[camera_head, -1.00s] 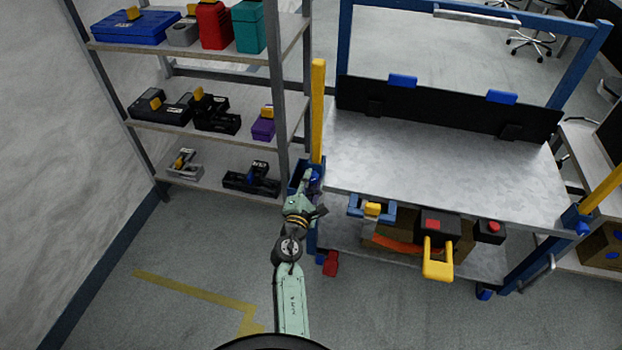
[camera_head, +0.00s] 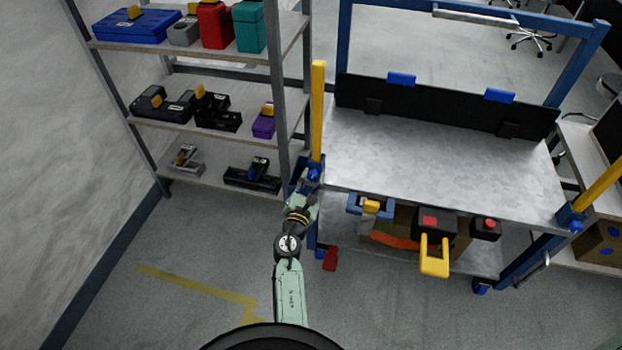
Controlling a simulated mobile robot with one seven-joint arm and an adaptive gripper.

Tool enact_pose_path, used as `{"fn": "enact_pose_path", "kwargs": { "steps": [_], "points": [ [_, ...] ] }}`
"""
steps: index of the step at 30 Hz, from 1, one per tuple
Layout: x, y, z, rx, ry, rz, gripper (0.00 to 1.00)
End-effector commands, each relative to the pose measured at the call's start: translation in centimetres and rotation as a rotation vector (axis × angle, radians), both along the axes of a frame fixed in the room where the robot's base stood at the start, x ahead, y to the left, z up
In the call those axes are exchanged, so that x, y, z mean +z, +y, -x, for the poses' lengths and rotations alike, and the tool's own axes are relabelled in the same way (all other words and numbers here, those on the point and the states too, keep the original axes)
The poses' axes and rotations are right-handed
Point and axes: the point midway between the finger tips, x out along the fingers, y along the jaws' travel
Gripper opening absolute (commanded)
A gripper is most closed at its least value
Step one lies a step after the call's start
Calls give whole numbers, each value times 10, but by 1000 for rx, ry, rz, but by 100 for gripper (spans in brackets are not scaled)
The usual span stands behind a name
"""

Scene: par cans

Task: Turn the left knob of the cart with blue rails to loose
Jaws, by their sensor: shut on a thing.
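The cart with blue rails (camera_head: 343,45) stands at the centre right, with a grey metal top (camera_head: 430,165). Its left knob (camera_head: 314,174) is small and blue, at the foot of the left yellow post (camera_head: 318,110). My gripper (camera_head: 313,185) is at this knob and shut on it; the fingers are small and partly hide it. The knob's turn angle is too small to read. The right knob (camera_head: 576,227) is blue too, at the foot of the right yellow post (camera_head: 603,187).
A grey shelf (camera_head: 210,130) with boxes and tools stands close on the left. A blue clamp-like part (camera_head: 355,210), a black box with a yellow handle (camera_head: 434,256) and a small black box with a red button (camera_head: 487,230) are along the cart's front. Floor in front is clear.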

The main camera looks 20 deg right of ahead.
Motion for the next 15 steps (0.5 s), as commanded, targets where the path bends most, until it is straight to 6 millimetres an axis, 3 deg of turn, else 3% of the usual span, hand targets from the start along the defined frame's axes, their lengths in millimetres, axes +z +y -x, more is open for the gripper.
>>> {"fn": "enact_pose_path", "kwargs": {
  "steps": [10, 11, 15],
  "points": [
    [2, 0, -1, 2, -1, 3, 0],
    [2, 0, -1, 2, -2, 3, 28],
    [2, 0, -1, 1, -2, 2, 37]
  ]
}}
